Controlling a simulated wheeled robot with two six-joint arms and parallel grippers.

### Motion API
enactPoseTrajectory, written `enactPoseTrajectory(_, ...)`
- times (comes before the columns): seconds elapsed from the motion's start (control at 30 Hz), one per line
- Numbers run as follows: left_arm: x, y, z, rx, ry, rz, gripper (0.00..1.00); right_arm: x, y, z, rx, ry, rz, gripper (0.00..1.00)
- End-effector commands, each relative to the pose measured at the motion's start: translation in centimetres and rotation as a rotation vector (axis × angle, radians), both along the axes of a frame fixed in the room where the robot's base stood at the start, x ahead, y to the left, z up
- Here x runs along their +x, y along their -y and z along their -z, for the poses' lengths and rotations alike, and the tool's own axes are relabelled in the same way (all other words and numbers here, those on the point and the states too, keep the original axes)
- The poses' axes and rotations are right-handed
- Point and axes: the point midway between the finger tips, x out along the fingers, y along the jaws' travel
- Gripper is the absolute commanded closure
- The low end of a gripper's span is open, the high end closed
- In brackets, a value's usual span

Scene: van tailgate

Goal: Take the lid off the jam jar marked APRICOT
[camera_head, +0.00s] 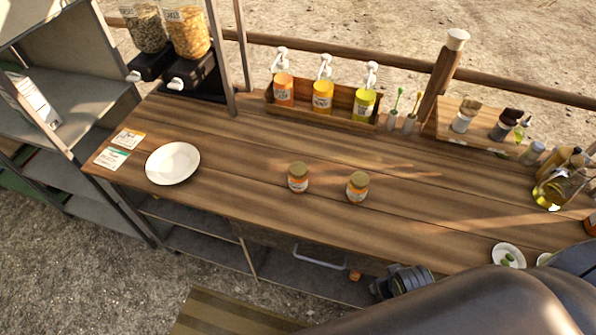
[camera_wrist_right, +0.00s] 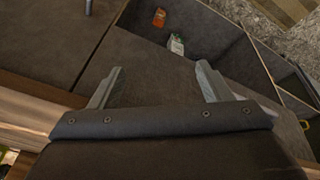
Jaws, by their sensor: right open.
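Two small jam jars with gold-coloured lids stand upright on the wooden counter (camera_head: 235,150) in the head view. One is the left jar (camera_head: 298,178), the other the right jar (camera_head: 357,187). Both have lids on and orange-and-white labels too small to read, so I cannot tell which is APRICOT. My right gripper (camera_wrist_right: 158,76) is open and empty in the wrist view, its two fingers wide apart. In the head view my right arm comes in from the lower right and its wrist is near the counter's front edge, below the right jar. My left gripper is not in view.
A white plate (camera_head: 173,163) lies at the left of the counter. A wooden rack (camera_head: 322,115) with pump bottles stands behind the jars. Oil bottles (camera_head: 562,182) and a small dish (camera_head: 508,256) are at the right. An open drawer compartment (camera_wrist_right: 190,30) lies beyond my right fingers.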

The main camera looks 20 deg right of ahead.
Motion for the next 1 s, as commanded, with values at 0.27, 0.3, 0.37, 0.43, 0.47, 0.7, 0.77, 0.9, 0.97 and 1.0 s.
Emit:
enactPoseTrajectory(0.27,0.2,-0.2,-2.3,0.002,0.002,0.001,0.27,2.7,-2.1,-6.6,0.038,0.103,-0.049,0.28)
enactPoseTrajectory(0.3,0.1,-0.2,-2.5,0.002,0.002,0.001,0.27,3.8,-2.9,-6.8,0.057,0.144,-0.074,0.28)
enactPoseTrajectory(0.37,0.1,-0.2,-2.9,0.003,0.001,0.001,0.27,5.5,-4.2,-7.3,0.082,0.212,-0.107,0.28)
enactPoseTrajectory(0.43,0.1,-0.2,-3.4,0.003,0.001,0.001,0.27,7.7,-5.7,-8.2,0.109,0.301,-0.143,0.28)
enactPoseTrajectory(0.47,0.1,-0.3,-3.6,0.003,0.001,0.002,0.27,8.7,-6.4,-8.7,0.122,0.344,-0.158,0.28)
enactPoseTrajectory(0.7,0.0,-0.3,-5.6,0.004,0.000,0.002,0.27,16.7,-11.4,-14.5,0.154,0.728,-0.219,0.28)
enactPoseTrajectory(0.77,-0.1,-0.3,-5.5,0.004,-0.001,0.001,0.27,17.9,-12.0,-15.0,0.147,0.789,-0.215,0.28)
enactPoseTrajectory(0.9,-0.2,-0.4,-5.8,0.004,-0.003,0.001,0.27,19.5,-12.7,-16.1,0.129,0.881,-0.199,0.28)
enactPoseTrajectory(0.97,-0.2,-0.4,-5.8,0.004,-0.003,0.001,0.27,20.0,-12.9,-16.3,0.123,0.900,-0.196,0.28)
enactPoseTrajectory(1.0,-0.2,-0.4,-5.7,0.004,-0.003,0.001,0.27,20.3,-12.9,-16.3,0.120,0.908,-0.194,0.28)
